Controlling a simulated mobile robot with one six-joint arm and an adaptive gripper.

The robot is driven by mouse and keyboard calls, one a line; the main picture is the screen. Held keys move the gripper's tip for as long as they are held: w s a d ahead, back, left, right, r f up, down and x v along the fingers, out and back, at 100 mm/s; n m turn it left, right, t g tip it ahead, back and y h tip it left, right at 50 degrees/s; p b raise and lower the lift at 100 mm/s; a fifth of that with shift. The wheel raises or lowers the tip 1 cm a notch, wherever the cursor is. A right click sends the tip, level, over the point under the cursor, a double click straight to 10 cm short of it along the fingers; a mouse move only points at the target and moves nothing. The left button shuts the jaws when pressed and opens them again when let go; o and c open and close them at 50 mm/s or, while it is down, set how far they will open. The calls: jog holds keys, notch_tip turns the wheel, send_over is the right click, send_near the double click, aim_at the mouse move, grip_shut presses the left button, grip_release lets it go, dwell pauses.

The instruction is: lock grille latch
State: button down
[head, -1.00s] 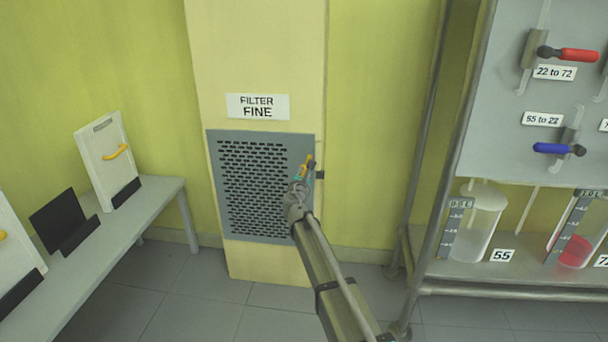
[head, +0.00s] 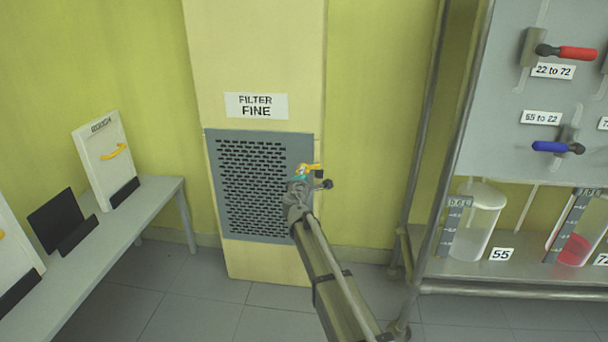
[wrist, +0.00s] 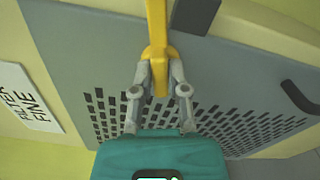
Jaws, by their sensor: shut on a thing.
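The grey grille (head: 262,228) with dark slots is flat on the front of a cream column. Its yellow latch handle (head: 314,167) is at the upper right edge and points roughly sideways in the head view. My gripper (head: 302,172) is at this edge, partly hiding the latch. In the wrist view, the fingers of my gripper (wrist: 159,68) are shut on the yellow latch handle (wrist: 157,22). A dark block (wrist: 195,12) sits beside the handle there. The grille (wrist: 90,60) fills the background.
A bench (head: 140,225) with white filter panels (head: 105,160) stands at the left. A metal rack (head: 434,150) with valves and glass vessels stands at the right. A FILTER FINE sign (head: 256,106) is above the grille. Floor in front is free.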

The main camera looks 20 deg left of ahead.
jog(key=shift+w+m, duration=0.2)
jog(key=shift+m, duration=1.4)
jog(key=c, duration=0.6)
grip_release()
jog(key=shift+c, duration=0.2)
jog(key=shift+s, duration=0.2)
jog(key=v, duration=1.1)
jog(key=shift+s+d, duration=0.2)
jog(key=shift+s, duration=0.15)
